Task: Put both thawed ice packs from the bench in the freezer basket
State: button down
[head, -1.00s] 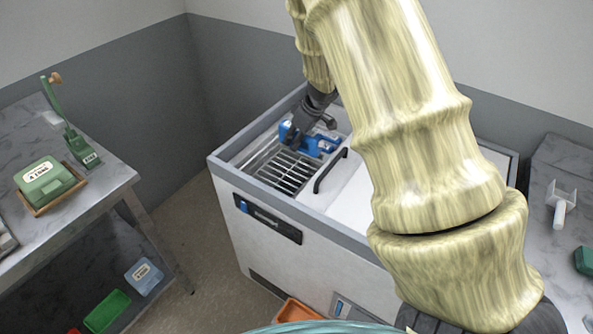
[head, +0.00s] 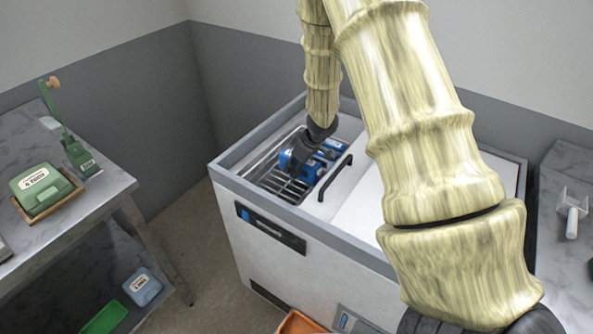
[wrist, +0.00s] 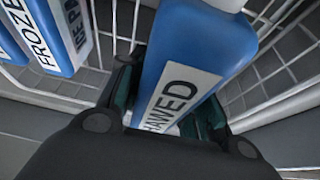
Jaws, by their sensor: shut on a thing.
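My gripper (head: 300,155) is shut on a blue ice pack (head: 286,161) inside the open freezer's wire basket (head: 268,185). In the wrist view the held pack (wrist: 205,45) stands between the fingers, its white label ending in "HAWED". Its lower end is hidden by my gripper, so I cannot tell whether it touches the basket floor. Blue packs (head: 328,148) also stand in the basket on the right. In the wrist view one pack labelled "FROZEN" (wrist: 58,35) is at the left, apart from the held pack. I cannot make out another thawed pack.
The freezer's white lid (head: 355,195) with a black handle (head: 335,178) covers the right side. A left table holds a green box (head: 40,188) on a tray. A right bench holds a white scoop-like item (head: 572,212). An orange bin (head: 300,322) is at the freezer's front.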

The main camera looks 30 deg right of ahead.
notch_tip(320, 180, down, 2)
jog(key=shift+w+d, duration=0.1)
jog(key=shift+d, duration=0.05)
jog(key=shift+r, duration=0.1)
jog(key=shift+f, duration=0.5)
jog(key=shift+f, duration=0.1)
jog(key=c, duration=1)
grip_release()
